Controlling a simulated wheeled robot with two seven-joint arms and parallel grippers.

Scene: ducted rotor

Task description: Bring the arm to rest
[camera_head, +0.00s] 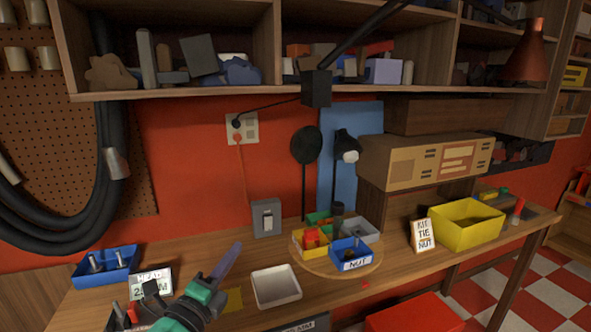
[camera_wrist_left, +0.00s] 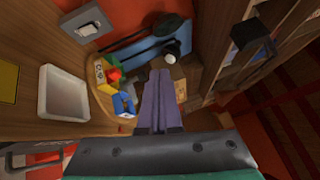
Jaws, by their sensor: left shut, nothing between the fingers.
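My left gripper (camera_head: 234,249) reaches in from the bottom left of the head view, above the workbench (camera_head: 345,297). Its purple fingers are closed together with nothing between them, and they point up and slightly right. In the left wrist view the shut fingers (camera_wrist_left: 159,78) stand in the middle of the picture, with the bins behind them. In the head view the gripper appears just left of an empty white tray (camera_head: 276,298); I see no contact. My right gripper is not in view.
A round board (camera_head: 370,272) carries small bins, including a blue one labelled NUT (camera_head: 351,264). A yellow bin (camera_head: 464,237) stands at the right. A blue bin (camera_head: 107,279) and a label card (camera_head: 151,284) are at the left. A shelf (camera_head: 300,93) overhangs the bench.

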